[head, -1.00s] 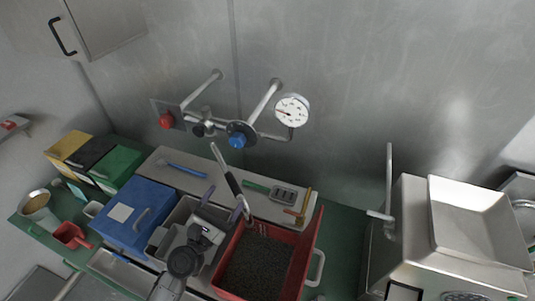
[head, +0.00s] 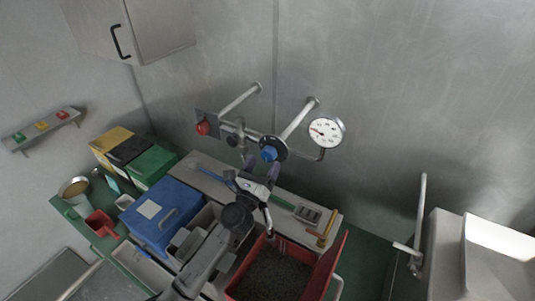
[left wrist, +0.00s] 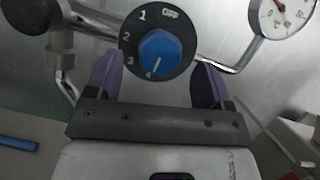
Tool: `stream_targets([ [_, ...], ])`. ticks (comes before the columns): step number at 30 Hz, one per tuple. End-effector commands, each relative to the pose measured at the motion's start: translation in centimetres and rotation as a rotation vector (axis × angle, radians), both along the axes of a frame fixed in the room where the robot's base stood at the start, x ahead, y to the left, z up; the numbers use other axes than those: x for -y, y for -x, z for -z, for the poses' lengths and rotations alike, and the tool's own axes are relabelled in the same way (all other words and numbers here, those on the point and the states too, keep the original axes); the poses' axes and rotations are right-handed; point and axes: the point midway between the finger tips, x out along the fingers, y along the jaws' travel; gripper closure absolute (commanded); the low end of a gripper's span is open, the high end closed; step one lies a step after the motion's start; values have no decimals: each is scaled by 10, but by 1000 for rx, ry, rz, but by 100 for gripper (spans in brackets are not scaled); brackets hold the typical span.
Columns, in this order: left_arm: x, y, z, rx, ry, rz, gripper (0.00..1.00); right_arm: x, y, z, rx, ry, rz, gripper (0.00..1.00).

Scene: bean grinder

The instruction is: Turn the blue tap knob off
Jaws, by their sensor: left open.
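The blue tap knob (head: 269,153) sits on a round black dial on the pipework at the back wall. In the left wrist view the blue knob (left wrist: 160,54) shows close up, with dial marks 1, 2, 3, 4 and OFF around it. The white line on the knob points down near 4. My left gripper (head: 262,170) is open just below and in front of the knob. In the left wrist view its two purple fingers (left wrist: 157,85) stand apart on either side below the dial, with nothing between them. My right gripper is not in view.
A red knob (head: 203,128) is on the pipes to the left and a white gauge (head: 326,132) to the right. Below are a blue box (head: 165,214), a red bin (head: 318,276) of dark beans and a grey shelf (head: 210,175) with tools.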

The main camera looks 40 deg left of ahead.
Motion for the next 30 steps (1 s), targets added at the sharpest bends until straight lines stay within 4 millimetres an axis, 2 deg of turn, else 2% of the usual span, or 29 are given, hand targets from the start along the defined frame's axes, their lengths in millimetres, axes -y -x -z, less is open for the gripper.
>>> stream_targets([
  [3,-4,-14,-7,1,-1,-1,25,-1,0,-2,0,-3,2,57],
  [9,-6,-27,-12,0,-2,0,25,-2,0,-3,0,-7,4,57],
  [21,-7,-31,-13,0,-2,0,25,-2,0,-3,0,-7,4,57],
  [30,-7,-30,-13,0,-2,0,53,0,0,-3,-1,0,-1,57],
])
